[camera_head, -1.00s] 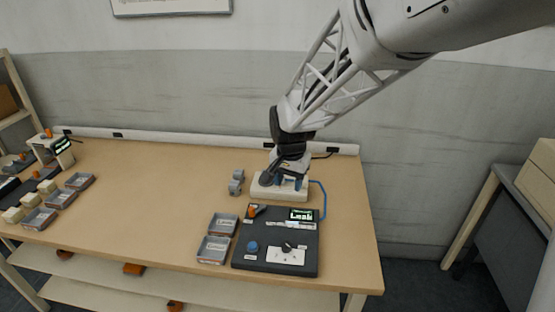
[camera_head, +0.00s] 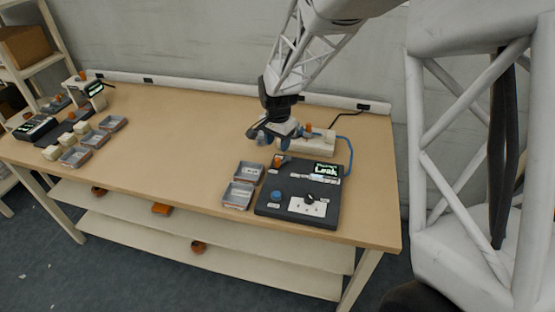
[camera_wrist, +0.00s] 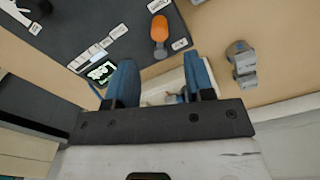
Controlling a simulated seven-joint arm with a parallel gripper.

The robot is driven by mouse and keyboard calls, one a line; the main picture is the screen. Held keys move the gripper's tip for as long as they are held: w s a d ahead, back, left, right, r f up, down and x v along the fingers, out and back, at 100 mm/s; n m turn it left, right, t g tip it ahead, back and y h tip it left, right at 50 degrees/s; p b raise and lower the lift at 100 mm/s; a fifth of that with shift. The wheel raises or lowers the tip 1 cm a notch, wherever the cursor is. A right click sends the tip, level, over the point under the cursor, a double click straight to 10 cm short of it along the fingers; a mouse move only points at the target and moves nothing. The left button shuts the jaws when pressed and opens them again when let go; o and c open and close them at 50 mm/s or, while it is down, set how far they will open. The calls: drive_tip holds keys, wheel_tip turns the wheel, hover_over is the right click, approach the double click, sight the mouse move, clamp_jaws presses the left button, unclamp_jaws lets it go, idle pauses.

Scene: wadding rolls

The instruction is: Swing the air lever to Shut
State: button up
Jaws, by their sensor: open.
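The dark control panel (camera_head: 300,212) lies on the table, and it also shows in the wrist view (camera_wrist: 75,25). An orange-handled lever (camera_head: 280,161) sits at its far left corner. My gripper (camera_head: 276,134) is open and empty above the table, just beyond the lever. In the wrist view its two blue fingers (camera_wrist: 160,60) are apart, with the lever ahead of their tips and not between them.
The panel's screen (camera_head: 326,170) reads "Leak". A blue button (camera_head: 276,196) and a dark knob (camera_head: 310,198) sit nearer the front. Two grey trays (camera_head: 239,195) stand left of the panel. A pale block (camera_head: 318,146) lies behind it, with a blue hose (camera_head: 350,160) alongside. The table's middle left is clear.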

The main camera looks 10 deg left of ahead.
sight(277, 158)
drive_tip(key=shift+f, duration=3.9)
clamp_jaws()
